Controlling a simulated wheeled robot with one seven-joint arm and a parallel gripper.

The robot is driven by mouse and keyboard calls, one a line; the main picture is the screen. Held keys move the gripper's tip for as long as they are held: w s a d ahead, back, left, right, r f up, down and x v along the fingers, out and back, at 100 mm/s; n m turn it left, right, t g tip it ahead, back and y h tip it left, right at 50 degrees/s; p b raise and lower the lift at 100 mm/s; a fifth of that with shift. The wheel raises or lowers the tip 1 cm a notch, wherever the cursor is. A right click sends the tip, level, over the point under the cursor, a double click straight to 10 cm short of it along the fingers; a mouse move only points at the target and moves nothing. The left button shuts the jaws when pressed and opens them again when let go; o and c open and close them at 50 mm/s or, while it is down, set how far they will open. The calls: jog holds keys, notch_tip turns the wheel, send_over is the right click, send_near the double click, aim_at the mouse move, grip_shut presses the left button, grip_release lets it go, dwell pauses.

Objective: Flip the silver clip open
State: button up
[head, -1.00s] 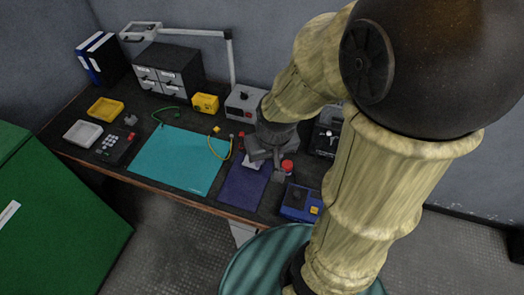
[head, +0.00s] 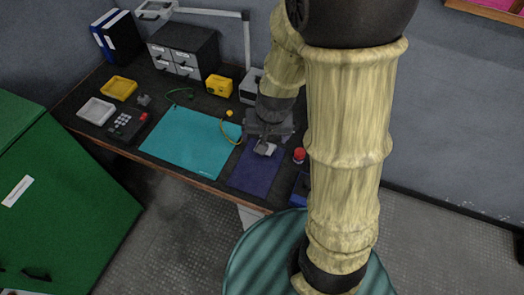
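My gripper (head: 267,140) points down over the far end of the dark purple mat (head: 252,178) on the workbench. A small pale silver-grey piece (head: 266,149) shows right at the gripper's near side. It may be the silver clip or the part that carries it. I cannot tell whether the gripper touches it, or whether the clip is open or shut. The fingertips are too small and too hidden under my wrist to judge their gap.
A red-topped button (head: 299,155) stands just right of the mat, with a blue box (head: 301,187) nearer, partly behind my arm. The teal mat (head: 190,142), a yellow cable (head: 231,135) and a keypad (head: 127,126) lie to the left. Grey drawers (head: 180,52) stand behind.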

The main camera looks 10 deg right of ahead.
jog(key=w+a+f+m+t+h, duration=0.1)
jog(key=w+a+f+m+h, duration=0.1)
jog(key=w+f, duration=0.6)
notch_tip(320, 180, down, 4)
jog(key=shift+r+m+h+b, duration=0.1)
jog(key=shift+m+h+b, duration=0.25)
jog(key=shift+m+h, duration=0.6)
jog(key=shift+m+y, duration=0.25)
jog(key=b+x, duration=0.1)
jog(key=x, duration=1.6)
jog(key=shift+f+b, duration=0.35)
jog(key=c, duration=1)
